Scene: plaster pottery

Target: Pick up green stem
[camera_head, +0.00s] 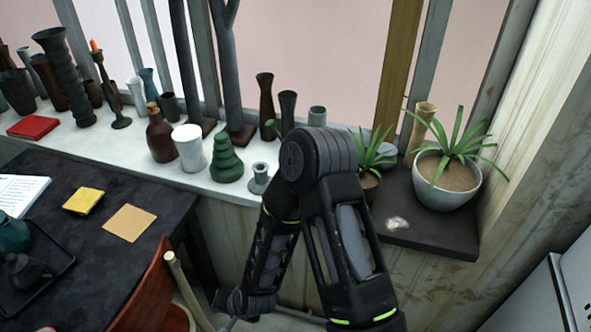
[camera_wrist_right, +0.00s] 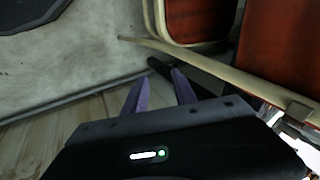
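Green leaves show on the potted plant (camera_head: 455,140) at the right of the head view, and on a smaller plant (camera_head: 372,155) partly hidden behind my right arm. A dark green tiered vase (camera_head: 226,162) stands on the white sill. My right arm bends across the middle of the head view, with its forearm pointing down, away from these things. My right gripper (camera_wrist_right: 160,90) shows in the right wrist view with two purple fingers apart and nothing between them. My left gripper is not in view.
Several vases crowd the white sill (camera_head: 110,140). A dark table (camera_head: 150,185) at left bears a yellow pad (camera_head: 83,200) and a tan sheet (camera_head: 129,223). A red chair (camera_head: 150,290) stands at lower left; red and wooden chair parts (camera_wrist_right: 200,20) lie beyond my right fingers.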

